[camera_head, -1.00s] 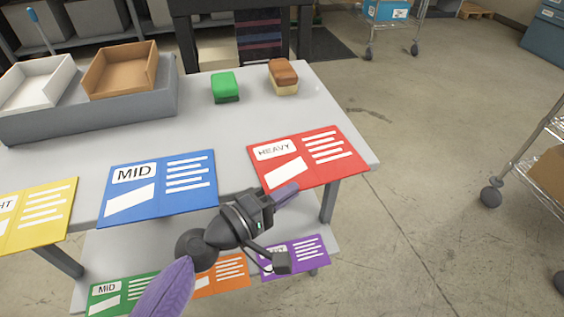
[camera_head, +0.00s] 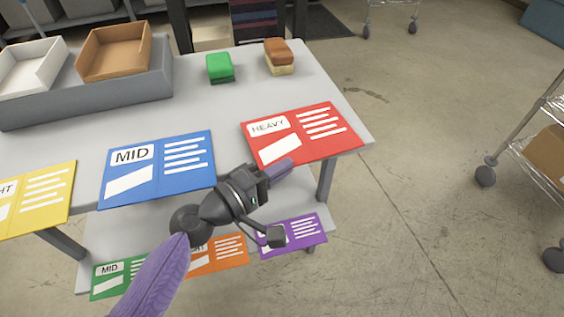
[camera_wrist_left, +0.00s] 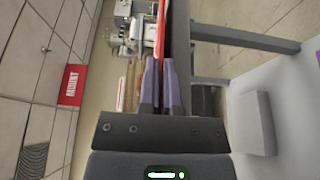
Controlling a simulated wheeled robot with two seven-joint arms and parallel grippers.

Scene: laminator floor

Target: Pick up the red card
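The red card (camera_head: 303,135), marked HEAVY, lies at the front right of the grey table, its front edge at or just past the table edge. My left gripper (camera_head: 281,169) is at that front edge. In the left wrist view, its two purple fingers (camera_wrist_left: 160,80) are close together with the red card (camera_wrist_left: 160,30), seen edge-on, between them. The fingers look shut on the card's edge. I cannot see the card lifted off the table. My right gripper is in neither view.
A blue card (camera_head: 158,168) and a yellow card (camera_head: 38,203) lie to the left. Green (camera_head: 107,281), orange (camera_head: 222,257) and purple (camera_head: 302,234) cards are on the lower shelf. A green block (camera_head: 220,67), a brown-topped block (camera_head: 279,56) and trays stand behind. A wire cart (camera_head: 520,140) is at right.

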